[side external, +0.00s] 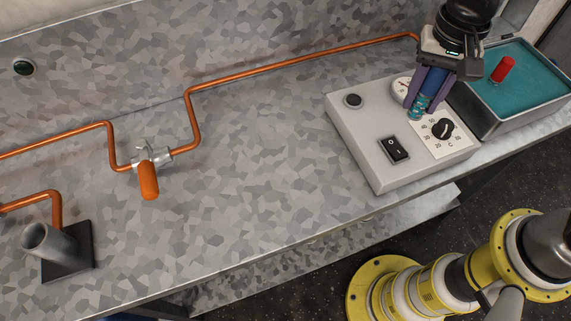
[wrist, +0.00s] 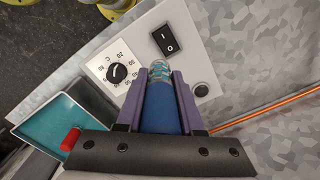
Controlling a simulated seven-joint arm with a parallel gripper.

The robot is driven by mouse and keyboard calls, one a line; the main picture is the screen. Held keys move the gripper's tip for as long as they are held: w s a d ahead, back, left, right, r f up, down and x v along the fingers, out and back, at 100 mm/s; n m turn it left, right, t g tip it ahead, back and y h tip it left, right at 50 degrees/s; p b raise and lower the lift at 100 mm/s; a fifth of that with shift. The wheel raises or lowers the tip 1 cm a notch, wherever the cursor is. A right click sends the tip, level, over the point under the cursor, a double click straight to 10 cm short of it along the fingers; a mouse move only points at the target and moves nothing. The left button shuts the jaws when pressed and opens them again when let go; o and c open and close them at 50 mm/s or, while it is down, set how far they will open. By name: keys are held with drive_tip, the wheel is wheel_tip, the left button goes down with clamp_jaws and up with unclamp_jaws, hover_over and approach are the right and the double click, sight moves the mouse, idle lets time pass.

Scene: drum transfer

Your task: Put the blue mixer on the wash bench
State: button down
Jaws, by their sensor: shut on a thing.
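The blue mixer has a blue handle and a clear teal coiled end; it shows in the side external view (side external: 430,83) and the wrist view (wrist: 162,112). My gripper, with purple fingers, is shut on its handle in both views (side external: 421,104) (wrist: 160,75). The mixer points downward over the grey control box, its coiled end near the dial. Whether it touches the box I cannot tell. The speckled galvanized bench (side external: 260,160) extends left of the box; I take it to be the wash bench.
The grey control box (side external: 370,150) carries a switch, a dial, a gauge and a button. A teal-filled tray (side external: 535,75) with a red-handled thing (side external: 503,69) stands right of it. Copper pipe (side external: 270,68), an orange-handled valve (side external: 148,180) and a grey tube holder (side external: 65,255) occupy the bench. Its middle is clear.

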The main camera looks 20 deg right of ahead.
drive_tip(key=s+a+n, duration=0.4)
drive_tip(key=s+a, duration=0.3)
drive_tip(key=a, duration=0.3)
drive_tip(key=w+a+f, duration=0.8)
drive_tip(key=a+f, duration=0.1)
drive_tip(key=shift+w+a, duration=0.2)
drive_tip(key=shift+w, duration=0.2)
drive_tip(key=shift+w+a+f, duration=0.35)
drive_tip(key=shift+a+f, duration=0.05)
drive_tip(key=shift+f, duration=1.65)
drive_tip(key=shift+f, duration=0.15)
drive_tip(key=c, duration=0.5)
unclamp_jaws()
drive_tip(key=shift+c, duration=0.2)
